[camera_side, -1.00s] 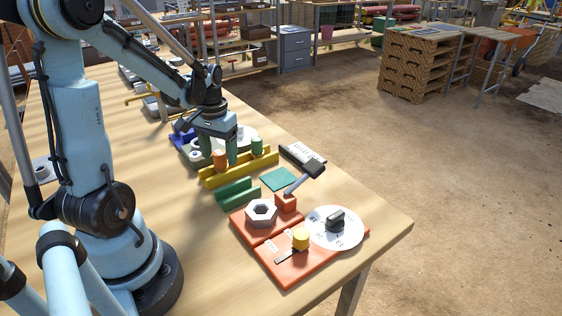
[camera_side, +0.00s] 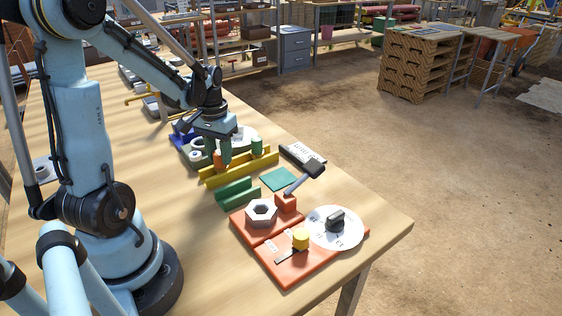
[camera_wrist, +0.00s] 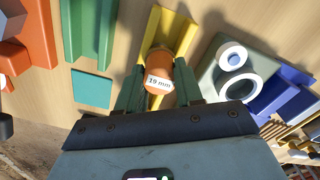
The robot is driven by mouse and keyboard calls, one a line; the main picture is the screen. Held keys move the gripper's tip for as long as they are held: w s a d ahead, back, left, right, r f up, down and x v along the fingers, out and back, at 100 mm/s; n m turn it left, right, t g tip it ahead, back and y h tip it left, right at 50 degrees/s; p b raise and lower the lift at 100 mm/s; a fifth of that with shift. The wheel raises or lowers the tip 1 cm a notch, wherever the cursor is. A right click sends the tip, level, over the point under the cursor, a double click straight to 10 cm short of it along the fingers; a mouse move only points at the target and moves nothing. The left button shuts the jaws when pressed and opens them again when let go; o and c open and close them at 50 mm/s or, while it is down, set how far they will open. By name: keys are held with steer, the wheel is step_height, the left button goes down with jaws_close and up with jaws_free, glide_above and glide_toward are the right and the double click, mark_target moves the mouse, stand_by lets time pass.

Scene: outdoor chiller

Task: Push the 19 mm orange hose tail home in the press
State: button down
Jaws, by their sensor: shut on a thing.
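The orange hose tail (camera_wrist: 158,66), labelled "19 mm", stands in the yellow rack (camera_wrist: 177,29). In the side view the orange hose tail (camera_side: 218,161) is at the left part of the yellow rack (camera_side: 240,171). My gripper (camera_wrist: 159,88) has its green fingers shut on it, one on each side. In the side view my gripper (camera_side: 219,155) points down over the rack and partly hides the piece. Which fixture is the press I cannot tell for sure; a red base (camera_side: 283,272) carries a grey hex nut, a yellow knob and a white dial.
A green channel block (camera_side: 237,193), a teal square (camera_side: 280,179) and a black labelled device (camera_side: 303,158) lie nearby. A grey-green block with white rings (camera_wrist: 230,76) and a blue block (camera_wrist: 286,91) stand beside the rack.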

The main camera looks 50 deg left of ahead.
mark_target(219, 152)
steer(key=shift+r, duration=3.55)
steer(key=c, duration=1.3)
jaws_free()
jaws_close()
steer(key=d+r+m, duration=0.2)
steer(key=d+m, duration=0.1)
steer(key=d, duration=0.7)
steer(key=d+r+m, duration=0.2)
steer(key=d+m, duration=0.1)
steer(key=d, duration=0.7)
steer(key=shift+s+r, duration=0.25)
steer(key=shift+r, duration=0.15)
